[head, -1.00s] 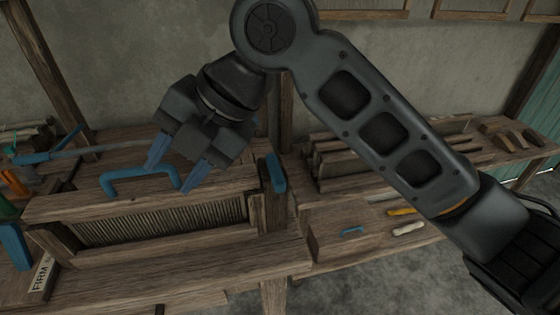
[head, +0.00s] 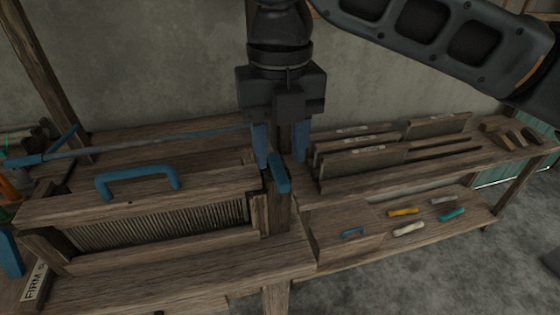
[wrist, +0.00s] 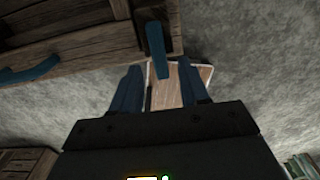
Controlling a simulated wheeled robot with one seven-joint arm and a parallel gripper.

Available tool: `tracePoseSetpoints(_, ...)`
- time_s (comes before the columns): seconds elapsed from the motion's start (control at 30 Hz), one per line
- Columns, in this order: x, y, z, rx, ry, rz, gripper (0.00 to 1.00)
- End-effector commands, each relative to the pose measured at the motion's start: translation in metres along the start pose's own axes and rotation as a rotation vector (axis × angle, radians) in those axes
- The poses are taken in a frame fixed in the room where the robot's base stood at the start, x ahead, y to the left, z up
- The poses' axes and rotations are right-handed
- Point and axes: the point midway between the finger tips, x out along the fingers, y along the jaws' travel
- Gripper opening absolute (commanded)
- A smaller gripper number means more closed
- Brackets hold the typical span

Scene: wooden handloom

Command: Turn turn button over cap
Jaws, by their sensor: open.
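The turn button is a short blue bar (head: 278,172) on top of the post (head: 274,213) at the right end of the loom's beam. In the wrist view the blue bar (wrist: 157,50) shows just ahead of the fingers, near the middle of the gap. The wooden cap (head: 135,192) is the long beam piece with a blue handle (head: 138,180), left of the button. My gripper (head: 281,163) is open and points down over the post, its two blue fingers on either side of the button in the head view. It also shows in the wrist view (wrist: 160,92). Contact cannot be told.
The reed (head: 165,222) sits under the cap. A rack with upright boards (head: 360,165) stands to the right on the bench. Below it are a drawer (head: 345,235) and several coloured small tools (head: 405,212). A long blue-handled rod (head: 140,148) lies behind the cap.

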Motion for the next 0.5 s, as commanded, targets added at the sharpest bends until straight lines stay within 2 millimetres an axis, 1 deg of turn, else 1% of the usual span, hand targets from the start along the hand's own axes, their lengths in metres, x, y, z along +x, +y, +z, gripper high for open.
tracePoseSetpoints(0.03, 0.009, -0.001, 0.000, 0.001, 0.001, -0.001, 0.45)
tracePoseSetpoints(0.2, 0.025, 0.000, 0.000, 0.002, 0.000, 0.000, 0.45)
tracePoseSetpoints(0.33, 0.030, 0.000, 0.000, 0.002, -0.001, 0.001, 0.45)
tracePoseSetpoints(0.5, 0.031, 0.000, 0.000, 0.001, -0.002, 0.001, 0.45)
